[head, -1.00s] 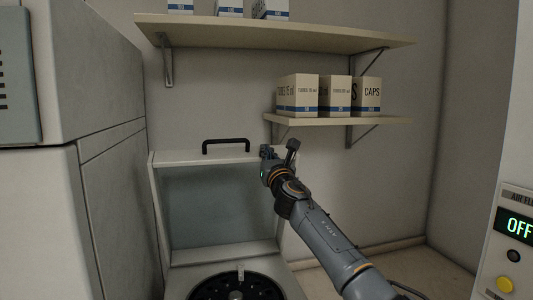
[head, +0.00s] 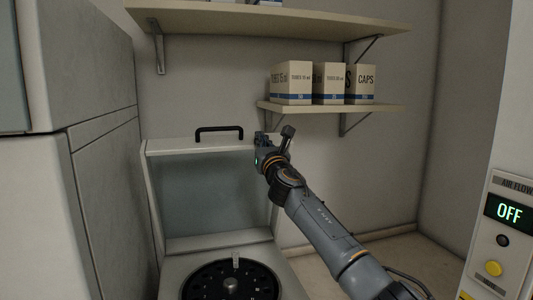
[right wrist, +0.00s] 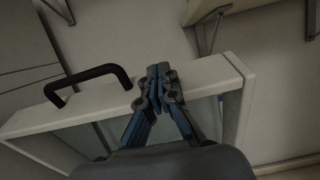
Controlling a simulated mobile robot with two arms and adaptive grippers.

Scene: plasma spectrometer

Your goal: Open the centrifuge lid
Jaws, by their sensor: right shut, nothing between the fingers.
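The centrifuge lid (head: 204,192) stands raised and upright at the back of the centrifuge, with its black handle (head: 219,132) on the top edge. Below it the round dark rotor (head: 231,284) is exposed. My right gripper (head: 266,138) is at the lid's upper right corner, to the right of the handle. In the right wrist view the handle (right wrist: 87,86) lies left of the gripper fingers (right wrist: 158,72). The fingers are shut and empty, overlapping the lid's edge in the picture; I cannot tell whether they touch it. My left gripper is not in view.
A shelf (head: 385,108) with several boxes (head: 329,85) hangs above and right of the lid. A higher shelf (head: 270,18) runs across the top. A large grey cabinet (head: 110,210) stands close on the left. A panel reading OFF (head: 510,212) is at the right.

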